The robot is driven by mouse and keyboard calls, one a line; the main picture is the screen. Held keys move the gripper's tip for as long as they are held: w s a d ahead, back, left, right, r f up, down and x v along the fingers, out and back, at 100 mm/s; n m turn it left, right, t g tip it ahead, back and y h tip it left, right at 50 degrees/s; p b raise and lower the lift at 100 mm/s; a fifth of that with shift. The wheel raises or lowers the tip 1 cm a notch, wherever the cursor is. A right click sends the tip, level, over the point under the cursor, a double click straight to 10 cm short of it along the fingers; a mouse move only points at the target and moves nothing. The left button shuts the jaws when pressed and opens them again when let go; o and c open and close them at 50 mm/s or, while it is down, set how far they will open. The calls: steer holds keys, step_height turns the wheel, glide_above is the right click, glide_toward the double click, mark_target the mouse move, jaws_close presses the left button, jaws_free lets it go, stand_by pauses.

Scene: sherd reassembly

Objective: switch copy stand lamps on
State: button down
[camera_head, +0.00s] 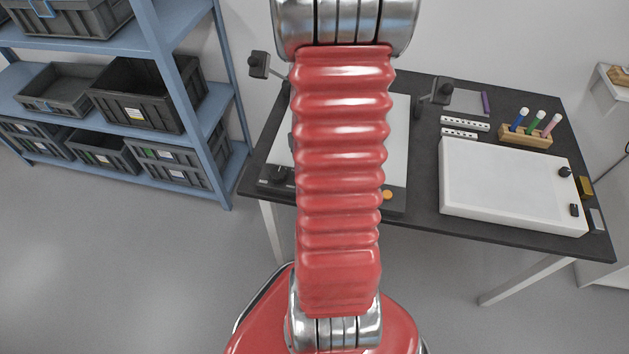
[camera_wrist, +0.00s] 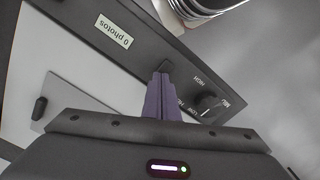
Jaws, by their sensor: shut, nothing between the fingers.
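The copy stand has a white board (camera_head: 397,140) and a dark front strip with a black knob (camera_head: 278,174) and an orange button (camera_head: 387,195). Its two lamps, left (camera_head: 259,64) and right (camera_head: 441,90), have dark heads and show no glow. The wrist view shows the dark control strip (camera_wrist: 135,50) with a "0 photos" label (camera_wrist: 114,30) and a round black knob (camera_wrist: 210,104) with markings, one reading HIGH. My gripper (camera_wrist: 163,78) is shut and empty; its purple fingers overlap the strip beside the knob. Contact cannot be told. My red arm hides the gripper in the head view.
A white light box (camera_head: 505,185) lies on the dark table (camera_head: 425,205) at right. Behind it are a wooden block with coloured pens (camera_head: 526,136) and white scale bars (camera_head: 465,123). A blue shelf with grey crates (camera_head: 150,90) stands left. Floor at front left is clear.

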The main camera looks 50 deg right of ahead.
steer(key=shift+f, duration=0.4)
stand_by(0.3)
steer(key=shift+r, duration=0.1)
step_height(320, 180, up, 7)
stand_by(1.1)
stand_by(0.6)
steer(key=w+a+r+n+t, duration=0.1)
steer(key=a+r+n+t, duration=0.1)
steer(key=a+r, duration=0.4)
steer(key=a+r+n+t, duration=0.1)
steer(key=a+r+n, duration=0.2)
steer(key=a+r, duration=0.4)
steer(key=w+a+r+n+t, duration=0.1)
steer(key=a+r, duration=0.5)
steer(key=a, duration=1.2)
steer(key=shift+w+r+n+t, duration=0.4)
steer(key=shift+n+t, duration=0.3)
steer(key=shift+t, duration=0.1)
